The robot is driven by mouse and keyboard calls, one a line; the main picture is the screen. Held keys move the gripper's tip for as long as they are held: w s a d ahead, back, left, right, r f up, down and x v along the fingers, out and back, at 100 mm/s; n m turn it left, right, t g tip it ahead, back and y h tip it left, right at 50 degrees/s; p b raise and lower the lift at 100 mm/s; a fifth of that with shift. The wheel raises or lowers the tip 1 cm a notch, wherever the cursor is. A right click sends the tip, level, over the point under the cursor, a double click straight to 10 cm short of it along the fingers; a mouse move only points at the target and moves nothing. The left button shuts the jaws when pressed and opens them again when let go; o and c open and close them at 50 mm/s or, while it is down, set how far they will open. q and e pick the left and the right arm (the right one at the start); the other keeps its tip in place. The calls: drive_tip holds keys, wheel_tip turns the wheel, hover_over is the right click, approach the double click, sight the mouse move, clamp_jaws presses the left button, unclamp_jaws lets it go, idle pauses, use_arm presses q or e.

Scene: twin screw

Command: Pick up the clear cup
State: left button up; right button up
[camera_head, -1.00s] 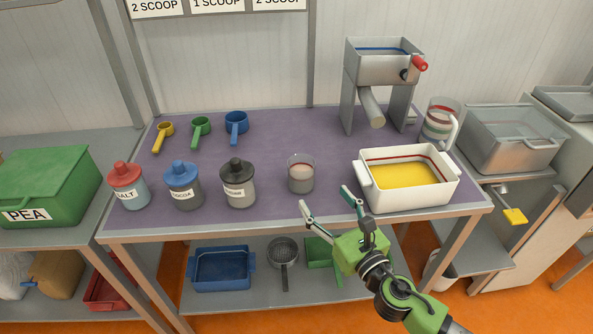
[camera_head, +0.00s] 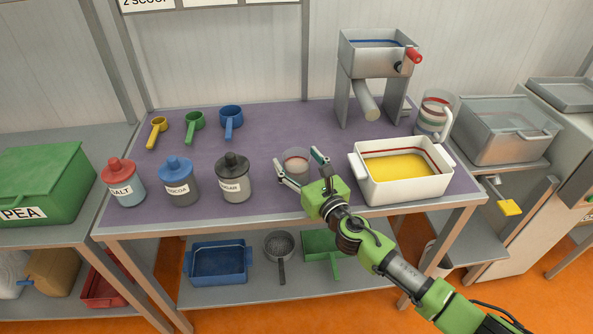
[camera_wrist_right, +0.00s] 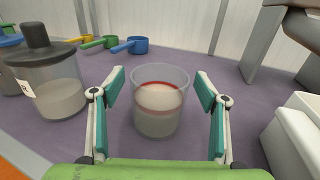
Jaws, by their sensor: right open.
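The clear cup (camera_head: 295,163) stands upright on the purple table top, partly hidden by my right gripper in the head view. In the right wrist view the cup (camera_wrist_right: 158,102) has a red line near its rim and pale contents. My right gripper (camera_head: 298,162) is open, with one finger to each side of the cup. In the wrist view the fingers (camera_wrist_right: 160,95) show a gap from the cup on both sides. My left gripper is not in view.
A white tub (camera_head: 402,186) with yellow contents stands close right of the cup. A black-lidded jar (camera_head: 234,184) stands to its left. A metal hopper stand (camera_head: 377,62) is behind, with coloured scoops (camera_head: 195,123) at the back left.

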drive_tip(key=shift+w+a, duration=0.2)
drive_tip(key=shift+w, duration=0.25)
drive_tip(key=shift+s, duration=0.1)
drive_tip(key=c, duration=1.4)
drive_tip(key=shift+o, duration=0.2)
drive_tip(key=shift+r, duration=0.1)
